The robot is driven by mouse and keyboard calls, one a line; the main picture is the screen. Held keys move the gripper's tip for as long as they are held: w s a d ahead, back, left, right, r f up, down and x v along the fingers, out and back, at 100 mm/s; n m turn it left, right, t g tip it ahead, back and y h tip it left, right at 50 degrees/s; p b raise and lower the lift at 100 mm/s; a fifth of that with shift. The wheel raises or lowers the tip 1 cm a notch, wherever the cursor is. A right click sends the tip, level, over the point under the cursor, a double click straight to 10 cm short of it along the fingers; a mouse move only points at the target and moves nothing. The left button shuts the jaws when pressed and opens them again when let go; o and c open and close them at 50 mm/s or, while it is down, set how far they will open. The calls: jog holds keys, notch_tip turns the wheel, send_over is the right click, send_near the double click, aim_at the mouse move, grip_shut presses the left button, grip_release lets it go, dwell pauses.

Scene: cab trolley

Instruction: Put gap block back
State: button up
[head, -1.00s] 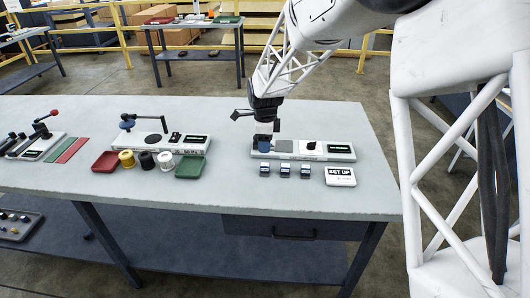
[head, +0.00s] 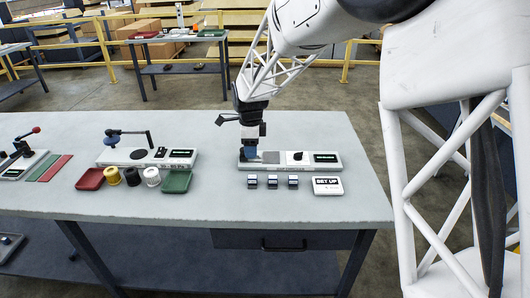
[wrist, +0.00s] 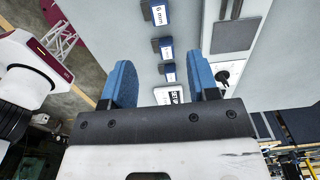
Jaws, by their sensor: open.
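Three small dark-and-blue gap blocks with white labels stand in a row on the table: left (head: 252,181), middle (head: 272,181) and right (head: 293,181). The wrist view shows them too; the farthest (wrist: 161,12) reads "6 mm". Behind them lies a long pale fixture (head: 325,166) with a grey square pad, a black knob and a dark display. My gripper (head: 250,152) points down at the fixture's left end. In the wrist view its blue fingers (wrist: 162,85) are apart, with no block held between them. The fingers hide part of the fixture's left end.
A white "SET UP" card (head: 327,186) lies right of the blocks. To the left are a red tray (head: 90,179), several spools, a green tray (head: 177,182) and another fixture (head: 180,159). The table front before the blocks is clear.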

jog(key=s+d+r+n+t, duration=0.1)
jog(key=s+d+r+n, duration=0.3)
jog(key=s+d+r, duration=0.35)
jog(key=s+d+r+n, duration=0.45)
jog(key=s+d, duration=0.35)
jog(key=s, duration=0.3)
jog(key=s+d+n, duration=0.4)
jog(key=s, duration=0.7)
jog(key=s+d+n+t, duration=0.1)
jog(key=s+d+n, duration=0.4)
jog(key=s, duration=0.6)
jog(key=shift+s+f+t, duration=0.15)
jog(key=shift+f+t, duration=0.05)
jog(key=shift+t, duration=0.1)
